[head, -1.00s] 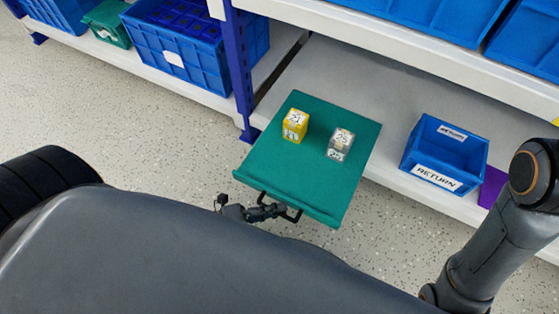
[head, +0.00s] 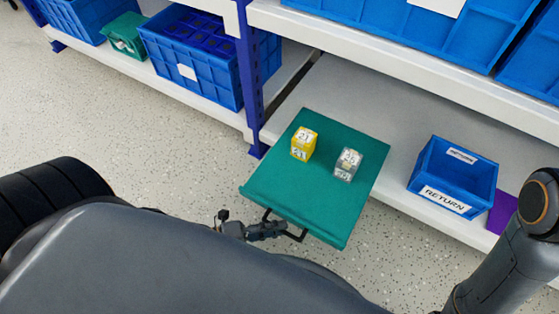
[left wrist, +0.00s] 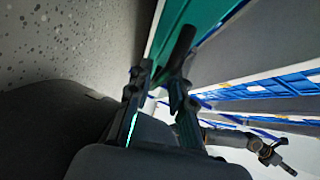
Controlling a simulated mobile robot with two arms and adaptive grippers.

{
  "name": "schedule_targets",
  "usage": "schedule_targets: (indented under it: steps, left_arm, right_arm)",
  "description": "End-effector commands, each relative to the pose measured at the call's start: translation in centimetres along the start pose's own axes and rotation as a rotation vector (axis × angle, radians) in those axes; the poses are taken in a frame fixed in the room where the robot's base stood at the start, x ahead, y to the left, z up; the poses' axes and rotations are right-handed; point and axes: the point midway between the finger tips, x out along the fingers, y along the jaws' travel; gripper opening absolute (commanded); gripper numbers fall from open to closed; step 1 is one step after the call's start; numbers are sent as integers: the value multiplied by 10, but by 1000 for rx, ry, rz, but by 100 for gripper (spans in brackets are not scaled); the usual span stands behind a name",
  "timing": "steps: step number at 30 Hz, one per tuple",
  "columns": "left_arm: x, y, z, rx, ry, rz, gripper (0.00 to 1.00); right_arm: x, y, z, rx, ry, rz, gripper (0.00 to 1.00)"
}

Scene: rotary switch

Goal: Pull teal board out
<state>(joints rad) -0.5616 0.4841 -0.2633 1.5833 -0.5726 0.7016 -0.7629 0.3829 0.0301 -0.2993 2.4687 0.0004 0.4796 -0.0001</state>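The teal board (head: 290,190) sticks out past the lower shelf's front edge over the floor, its far part still on the shelf. A yellow number cube (head: 304,143) and a clear grey cube (head: 347,164) stand on it. A dark handle (head: 298,236) is on its front edge, and the teal board shows at the top of the left wrist view (left wrist: 193,22). My left gripper (head: 277,230) is at the handle. In the left wrist view its fingers (left wrist: 158,88) are apart, with a dark bar just beyond them. My right gripper is not clearly seen; only arm links show.
A blue RETURN bin (head: 452,178) stands on the lower shelf (head: 385,120) right of the board, beside a purple piece (head: 503,212). A blue shelf post (head: 250,85) rises behind the board's left side. Speckled floor (head: 170,150) is clear left of the board.

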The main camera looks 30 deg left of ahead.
Motion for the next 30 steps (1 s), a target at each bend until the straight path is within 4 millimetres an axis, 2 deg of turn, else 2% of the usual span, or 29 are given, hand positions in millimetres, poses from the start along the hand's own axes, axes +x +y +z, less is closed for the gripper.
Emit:
schedule_targets:
  steps: [9,15,21,30]
  left_arm:
    - [-68,1,0,-1,-1,6,20]
    - [-98,1,0,0,-1,3,20]
    - [-108,0,0,0,-1,2,20]
    - [-108,0,0,1,-1,1,20]
  right_arm:
    - [0,0,-1,0,3,0,40]
    - [0,0,-1,0,3,-1,40]
    - [0,0,-1,0,3,-1,40]
    - [0,0,-1,0,4,-1,40]
